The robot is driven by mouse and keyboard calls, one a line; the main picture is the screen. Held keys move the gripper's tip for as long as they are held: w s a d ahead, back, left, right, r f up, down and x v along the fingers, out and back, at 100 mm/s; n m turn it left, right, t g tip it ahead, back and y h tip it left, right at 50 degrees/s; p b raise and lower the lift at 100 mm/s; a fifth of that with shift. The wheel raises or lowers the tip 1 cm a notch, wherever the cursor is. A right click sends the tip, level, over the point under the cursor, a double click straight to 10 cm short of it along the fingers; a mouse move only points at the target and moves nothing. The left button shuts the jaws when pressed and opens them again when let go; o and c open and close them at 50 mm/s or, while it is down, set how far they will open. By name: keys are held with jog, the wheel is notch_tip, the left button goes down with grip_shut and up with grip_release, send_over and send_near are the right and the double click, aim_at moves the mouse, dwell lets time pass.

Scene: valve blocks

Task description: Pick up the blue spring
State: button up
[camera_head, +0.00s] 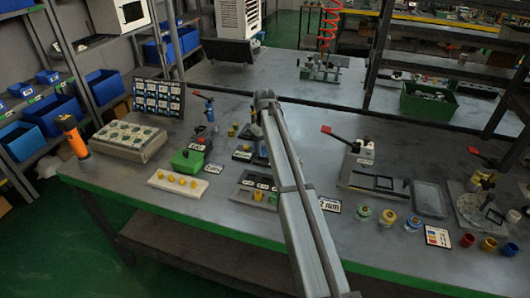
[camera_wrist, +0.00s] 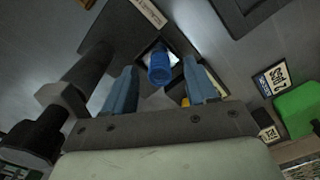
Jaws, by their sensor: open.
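The blue spring (camera_wrist: 159,68) shows in the wrist view as a short blue cylinder in or over a small dark square holder (camera_wrist: 146,50) with a pale inside. My gripper (camera_wrist: 160,78) is open, with one blue finger on each side of the spring and a visible gap on both sides. The wrist view does not show clearly how far the fingertips are above the spring. In the head view my arm covers the gripper and most of this spot, and I cannot make out the spring for sure.
In the head view, a green block (camera_head: 187,161) and a white strip with yellow pieces (camera_head: 177,187) lie left of my arm. A red-handled fixture (camera_head: 358,158) and several small jars stand right. A small yellow part (camera_wrist: 185,102) shows near the right finger in the wrist view.

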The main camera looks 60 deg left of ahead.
jog(key=shift+f, duration=0.4)
jog(key=shift+c, duration=0.4)
grip_shut()
